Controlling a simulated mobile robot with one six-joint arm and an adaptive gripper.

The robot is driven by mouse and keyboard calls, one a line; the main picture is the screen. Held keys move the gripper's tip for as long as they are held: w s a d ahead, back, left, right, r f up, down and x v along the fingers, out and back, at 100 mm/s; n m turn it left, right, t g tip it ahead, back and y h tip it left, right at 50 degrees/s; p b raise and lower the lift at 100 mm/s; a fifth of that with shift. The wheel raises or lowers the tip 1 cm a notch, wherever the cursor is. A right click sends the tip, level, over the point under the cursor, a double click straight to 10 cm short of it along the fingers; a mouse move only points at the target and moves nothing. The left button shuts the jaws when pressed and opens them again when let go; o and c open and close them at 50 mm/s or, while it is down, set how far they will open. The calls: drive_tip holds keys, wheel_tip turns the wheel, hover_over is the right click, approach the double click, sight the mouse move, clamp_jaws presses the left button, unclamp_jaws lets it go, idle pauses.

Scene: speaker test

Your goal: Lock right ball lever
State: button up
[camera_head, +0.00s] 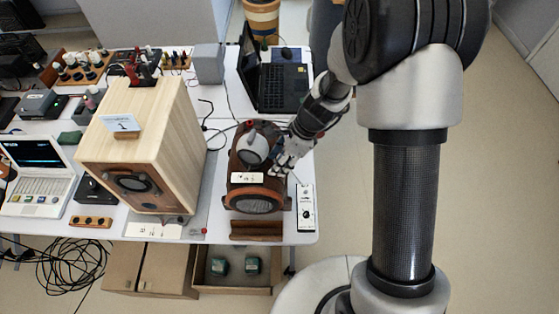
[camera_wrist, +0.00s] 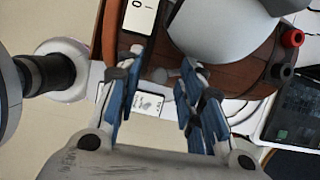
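The ball speaker (camera_head: 245,188) is a reddish-brown wooden cabinet with a grey ball (camera_head: 252,150) on top, near the right edge of the table. In the wrist view the grey ball (camera_wrist: 222,30) fills the top, over the brown wood (camera_wrist: 250,75). My gripper (camera_head: 282,165) is at the right side of the speaker, beside the ball. In the wrist view my gripper (camera_wrist: 157,92) has its blue-padded fingers apart. A small dark piece (camera_wrist: 158,75) shows near the gap between them; I cannot tell whether it is the lever or whether anything touches it.
A large light wooden speaker (camera_head: 140,150) stands left of the ball speaker. An open laptop (camera_head: 280,85) is behind it. A white control box (camera_head: 306,207) lies at the table's right edge. Red and black terminals (camera_wrist: 287,52) stick out of the cabinet in the wrist view.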

clamp_jaws()
idle(0.4)
drive_tip(key=shift+d, duration=0.1)
drive_tip(key=n+p, duration=0.1)
drive_tip(key=w+d+n+g+p, duration=0.1)
drive_tip(key=n, duration=0.1)
drive_tip(key=shift+r+n, duration=0.1)
drive_tip(key=shift+n, duration=0.2)
drive_tip(key=shift+w+d+n+g+h+p, duration=0.25)
drive_tip(key=shift+w+n+g+h, duration=0.3)
drive_tip(key=shift+n, duration=1.2)
drive_tip(key=shift+w+d+n+g+h+p, duration=0.2)
drive_tip(key=shift+w+n+g+h, duration=0.35)
drive_tip(key=shift+n, duration=1.15)
drive_tip(key=shift+w+d+n+g+h+p, duration=0.3)
drive_tip(key=shift+w+n+g, duration=0.4)
drive_tip(key=shift+n, duration=1.05)
